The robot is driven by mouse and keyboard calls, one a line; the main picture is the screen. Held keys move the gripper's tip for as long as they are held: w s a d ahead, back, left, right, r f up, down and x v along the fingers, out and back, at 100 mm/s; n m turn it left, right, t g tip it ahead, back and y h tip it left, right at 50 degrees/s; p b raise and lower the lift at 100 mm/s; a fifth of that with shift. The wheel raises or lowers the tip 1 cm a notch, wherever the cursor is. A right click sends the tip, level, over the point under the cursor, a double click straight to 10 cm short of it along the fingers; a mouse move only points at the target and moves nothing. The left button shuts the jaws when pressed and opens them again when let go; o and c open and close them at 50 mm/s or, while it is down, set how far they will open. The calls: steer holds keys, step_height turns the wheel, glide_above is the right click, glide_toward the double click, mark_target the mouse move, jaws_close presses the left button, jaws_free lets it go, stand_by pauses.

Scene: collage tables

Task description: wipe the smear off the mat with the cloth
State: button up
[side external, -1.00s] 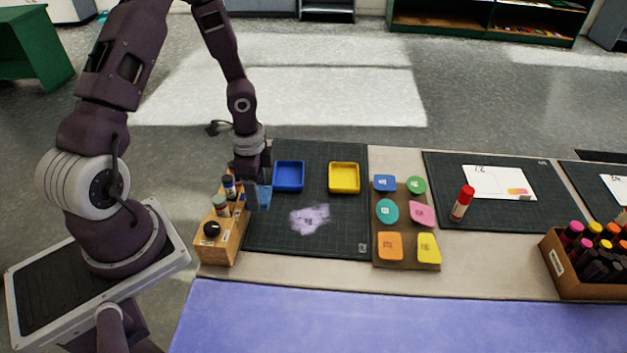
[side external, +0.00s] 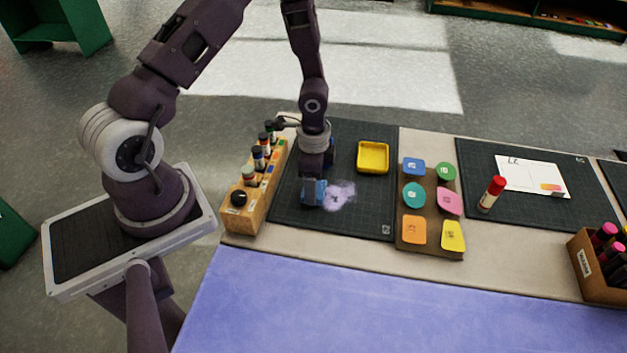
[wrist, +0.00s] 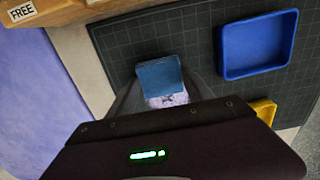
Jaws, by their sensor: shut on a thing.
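A blue cloth (side external: 311,193) is in my gripper (side external: 314,181), which is shut on it and points down at the dark gridded mat (side external: 358,219). The cloth is low over the mat at the left edge of a pale lilac smear (side external: 340,195); I cannot tell if it touches the mat. In the wrist view the cloth (wrist: 159,76) covers part of the smear (wrist: 168,101), and my gripper's body hides the rest.
A yellow tray (side external: 373,158) sits on the mat's back right, and a blue tray (wrist: 257,45) is mostly hidden behind my arm in the side view. A wooden rack (side external: 241,217) of bottles stands left. A board of coloured pieces (side external: 429,250) lies right.

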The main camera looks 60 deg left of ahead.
mark_target(357, 197)
steer(key=shift+f, duration=0.4)
stand_by(0.7)
steer(key=shift+w+d, duration=4)
steer(key=shift+w+a, duration=0.2)
steer(key=shift+a, duration=0.3)
steer(key=shift+w+a, duration=0.15)
steer(key=shift+a, duration=0.3)
steer(key=shift+s+a, duration=3.7)
steer(key=shift+s, duration=0.15)
steer(key=shift+w+a, duration=0.4)
steer(key=shift+a, duration=0.25)
steer(key=shift+w+d, duration=4.05)
steer(key=shift+w, duration=0.15)
steer(key=shift+r, duration=2.55)
